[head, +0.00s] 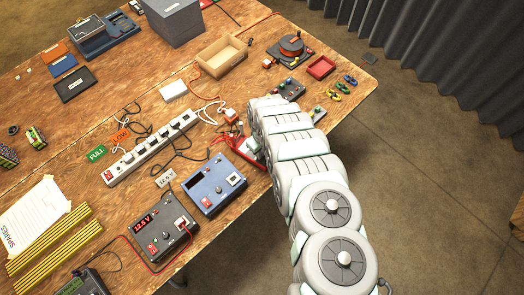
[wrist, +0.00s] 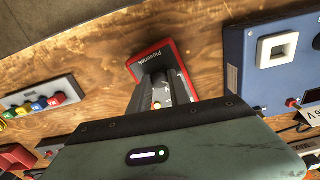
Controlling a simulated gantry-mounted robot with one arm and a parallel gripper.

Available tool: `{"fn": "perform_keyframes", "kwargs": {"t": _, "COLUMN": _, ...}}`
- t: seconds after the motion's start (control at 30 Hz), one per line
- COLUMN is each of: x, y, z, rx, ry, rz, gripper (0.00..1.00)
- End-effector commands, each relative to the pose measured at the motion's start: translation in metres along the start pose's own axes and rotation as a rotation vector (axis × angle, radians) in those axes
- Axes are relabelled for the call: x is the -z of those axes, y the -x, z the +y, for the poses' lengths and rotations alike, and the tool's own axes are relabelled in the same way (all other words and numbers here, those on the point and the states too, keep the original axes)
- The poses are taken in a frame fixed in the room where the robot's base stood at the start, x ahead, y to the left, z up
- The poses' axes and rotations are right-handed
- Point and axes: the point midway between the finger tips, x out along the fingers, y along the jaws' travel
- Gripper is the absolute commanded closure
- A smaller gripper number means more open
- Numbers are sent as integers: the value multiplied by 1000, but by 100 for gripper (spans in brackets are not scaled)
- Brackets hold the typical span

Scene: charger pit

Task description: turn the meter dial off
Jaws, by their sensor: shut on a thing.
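The meter (wrist: 151,58) is a red-edged handheld box lying on the wooden bench, near the top middle of the wrist view. In the head view its red body (head: 247,154) shows only in part beside the end of my arm. My gripper (wrist: 163,80) reaches onto the meter's face, its two fingers close together. It is shut on the meter dial, which the fingers mostly hide, so I cannot read its setting. In the head view my arm covers most of the gripper.
A blue instrument (head: 213,184) stands close by the meter; a black power supply (head: 160,222) stands farther left. A white power strip (head: 150,148) and loose cables lie behind them. A box with coloured buttons (wrist: 43,101) sits across the meter, near the bench edge.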

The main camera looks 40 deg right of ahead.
Motion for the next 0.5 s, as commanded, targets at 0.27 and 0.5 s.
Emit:
{"fn": "perform_keyframes", "kwargs": {"t": 0.27, "x": 0, "y": 0, "z": 0, "rx": 0, "ry": 170, "rz": 0, "gripper": 100}}
{"fn": "perform_keyframes", "kwargs": {"t": 0.5, "x": 0, "y": 0, "z": 0, "rx": 0, "ry": 245, "rz": 0, "gripper": 100}}
